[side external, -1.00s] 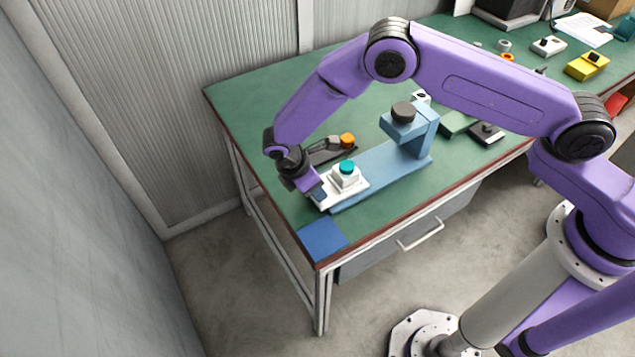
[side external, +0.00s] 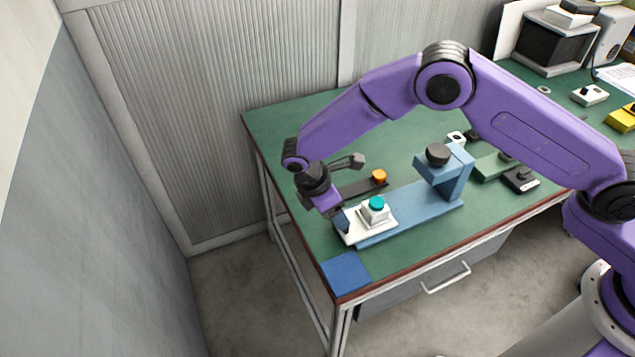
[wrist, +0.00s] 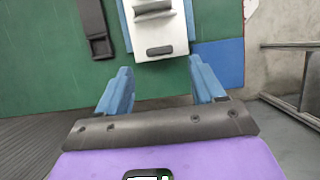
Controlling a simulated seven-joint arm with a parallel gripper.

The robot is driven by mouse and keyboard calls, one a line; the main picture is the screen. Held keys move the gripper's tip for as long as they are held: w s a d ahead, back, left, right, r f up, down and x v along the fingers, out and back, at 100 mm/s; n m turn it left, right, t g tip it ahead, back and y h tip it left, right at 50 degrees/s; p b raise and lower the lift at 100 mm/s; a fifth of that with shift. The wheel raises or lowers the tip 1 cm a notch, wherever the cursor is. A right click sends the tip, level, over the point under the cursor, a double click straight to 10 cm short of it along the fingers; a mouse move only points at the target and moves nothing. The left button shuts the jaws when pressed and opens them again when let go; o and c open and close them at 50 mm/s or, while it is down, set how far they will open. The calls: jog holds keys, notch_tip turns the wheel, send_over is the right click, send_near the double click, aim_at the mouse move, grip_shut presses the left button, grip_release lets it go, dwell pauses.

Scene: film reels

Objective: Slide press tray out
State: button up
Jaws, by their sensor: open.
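The white press tray (side external: 352,232) sits at the left end of the blue press base (side external: 410,219), carrying a white block with a teal button (side external: 377,202). The upright blue press frame (side external: 462,170) with a black knob (side external: 438,154) stands at the base's other end. In the wrist view the tray (wrist: 174,38) shows a dark slot-shaped grip (wrist: 160,50) near its outer edge. My gripper (wrist: 160,68) is open, its two blue fingers spread just short of the tray's outer edge, with nothing between them. In the side view my gripper (side external: 338,219) partly hides the tray's left end.
A dark flat bar with an orange knob (side external: 379,176) lies behind the tray. A blue square (side external: 346,272) marks the front left table corner. Green and black devices (side external: 521,180) stand to the right. The green table (side external: 285,133) is clear at the back left.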

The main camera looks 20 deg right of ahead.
jog(key=v, duration=1.1)
jog(key=shift+a+r, duration=0.1)
jog(key=s+d+r+m+y, duration=0.2)
jog(key=s+d+r+m, duration=0.1)
jog(key=s+d+r, duration=0.9)
jog(key=s+d+f+m+y, duration=0.1)
jog(key=s+d+m+y, duration=0.1)
jog(key=s+d, duration=1.3)
jog(key=shift+s+d+y, duration=0.35)
jog(key=shift+s+y, duration=0.05)
jog(key=shift+s, duration=0.45)
